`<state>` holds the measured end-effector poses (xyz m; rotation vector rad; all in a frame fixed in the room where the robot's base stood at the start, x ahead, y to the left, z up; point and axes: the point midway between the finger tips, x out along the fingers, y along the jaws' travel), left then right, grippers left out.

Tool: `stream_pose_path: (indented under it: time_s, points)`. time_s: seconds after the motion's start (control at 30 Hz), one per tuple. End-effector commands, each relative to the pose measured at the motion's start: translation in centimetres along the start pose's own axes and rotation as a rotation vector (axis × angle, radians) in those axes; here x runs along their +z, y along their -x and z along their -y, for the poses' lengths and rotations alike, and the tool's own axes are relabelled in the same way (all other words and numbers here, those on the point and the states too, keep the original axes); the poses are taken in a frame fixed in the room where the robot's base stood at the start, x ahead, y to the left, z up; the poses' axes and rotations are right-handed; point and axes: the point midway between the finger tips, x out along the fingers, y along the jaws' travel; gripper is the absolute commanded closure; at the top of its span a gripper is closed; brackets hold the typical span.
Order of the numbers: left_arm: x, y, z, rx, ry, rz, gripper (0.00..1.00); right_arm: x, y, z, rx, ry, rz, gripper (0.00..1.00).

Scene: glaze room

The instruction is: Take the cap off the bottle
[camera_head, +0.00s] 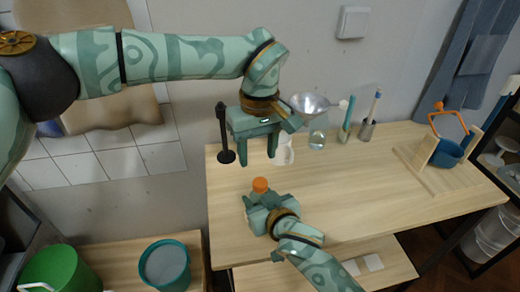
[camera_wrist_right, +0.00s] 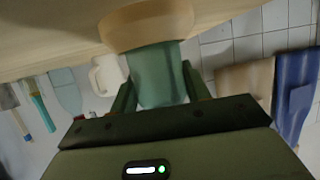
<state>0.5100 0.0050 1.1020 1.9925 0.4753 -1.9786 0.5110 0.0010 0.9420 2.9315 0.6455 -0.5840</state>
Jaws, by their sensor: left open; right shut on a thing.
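The bottle's orange cap (camera_head: 260,185) shows just above my right gripper (camera_head: 257,207) in the head view. In the right wrist view the teal bottle (camera_wrist_right: 158,78) stands between the fingers, with the tan-orange cap (camera_wrist_right: 148,25) at its end. The cap appears to be on the bottle. My right gripper is shut on the bottle, which its jaws mostly hide in the head view. My left gripper (camera_head: 260,164) is open and empty, fingers pointing down, above and behind the cap in the picture and apart from it.
A black stand (camera_head: 226,156) is left of my left gripper. The table's middle is clear.

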Motion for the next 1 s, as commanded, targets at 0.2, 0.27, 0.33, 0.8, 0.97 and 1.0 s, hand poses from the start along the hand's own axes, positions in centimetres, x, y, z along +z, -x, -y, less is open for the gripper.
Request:
stream_pose_path:
  time_s: [0.2,0.27,0.33,0.8,0.97,1.0]
  points:
    - [0.2,-0.1,-0.4,0.024,-0.470,0.010,0.52,0.0,0.0,0.0,0.000,0.000,0.001,1.00]
    - [0.2,-0.1,-0.4,0.026,-0.545,0.008,0.52,0.0,0.0,0.0,0.000,0.000,0.001,1.00]
    - [0.2,-0.2,-0.4,0.027,-0.602,0.006,0.52,0.0,0.0,0.0,0.000,0.000,0.001,1.00]
    - [0.4,-6.7,-0.6,0.027,-0.642,0.008,0.52,0.0,0.0,0.0,0.000,0.000,0.000,1.00]
    - [0.3,-7.9,-0.6,0.028,-0.641,0.005,0.52,0.0,0.0,0.0,0.000,0.000,0.001,1.00]
    - [0.3,-8.0,-0.6,0.028,-0.641,0.005,0.52,0.0,0.0,0.0,0.000,0.000,0.001,1.00]
